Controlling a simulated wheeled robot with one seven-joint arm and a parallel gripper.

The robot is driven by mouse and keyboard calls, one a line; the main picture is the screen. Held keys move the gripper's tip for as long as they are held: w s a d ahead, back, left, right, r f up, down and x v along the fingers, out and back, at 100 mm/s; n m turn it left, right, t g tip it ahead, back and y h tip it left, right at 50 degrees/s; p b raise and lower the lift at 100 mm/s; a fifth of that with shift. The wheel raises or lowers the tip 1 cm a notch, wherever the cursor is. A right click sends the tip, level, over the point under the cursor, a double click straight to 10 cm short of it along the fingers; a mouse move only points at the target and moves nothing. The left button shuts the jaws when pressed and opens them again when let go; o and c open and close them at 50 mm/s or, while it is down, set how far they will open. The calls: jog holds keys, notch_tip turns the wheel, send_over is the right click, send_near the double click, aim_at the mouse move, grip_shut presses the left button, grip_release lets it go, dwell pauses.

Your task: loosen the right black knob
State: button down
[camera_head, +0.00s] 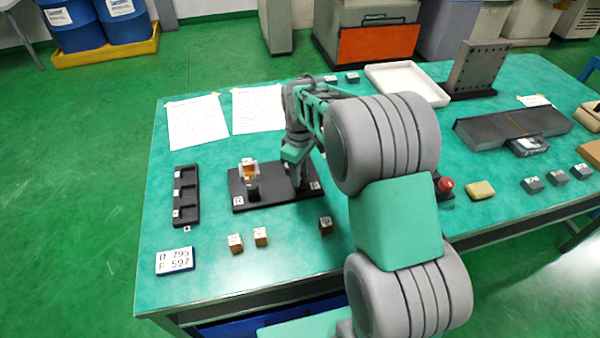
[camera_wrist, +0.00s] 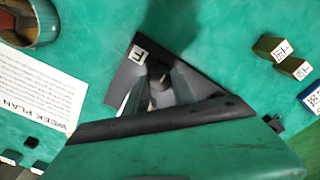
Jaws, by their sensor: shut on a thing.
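A black base plate (camera_head: 270,199) lies on the green table, with lettered labels at its ends. A white and copper-coloured part (camera_head: 248,170) stands on its left half, with one black knob (camera_head: 253,193) in front of it. My gripper (camera_head: 300,186) points down over the plate's right half and hides the right knob in the head view. In the wrist view, my gripper (camera_wrist: 160,92) is shut on the right black knob (camera_wrist: 160,80), which shows small and dark between the fingers. The plate (camera_wrist: 128,75) shows there only in part, with one label.
A black tray with slots (camera_head: 186,196) lies left of the plate. Several small wooden blocks (camera_head: 235,243) lie in front, near a number card (camera_head: 174,260). Paper sheets (camera_head: 197,122) lie behind. My arm crosses the table to the right of the plate.

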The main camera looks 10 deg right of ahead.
jog(key=shift+r, duration=0.1)
dwell(0.3)
jog(key=c, duration=1.1)
grip_release()
jog(key=shift+o, duration=0.2)
notch_tip(320, 180, up, 8)
jog(key=shift+f+b, duration=0.15)
jog(key=shift+b, duration=0.15)
jog(key=s+r+m+t, duration=0.1)
jog(key=s+m+t, duration=0.2)
jog(key=s+m, duration=0.5)
jog(key=s, duration=1.2)
jog(key=shift+s+r+m, duration=0.15)
jog(key=shift+r+m, duration=0.1)
jog(key=shift+m, duration=0.15)
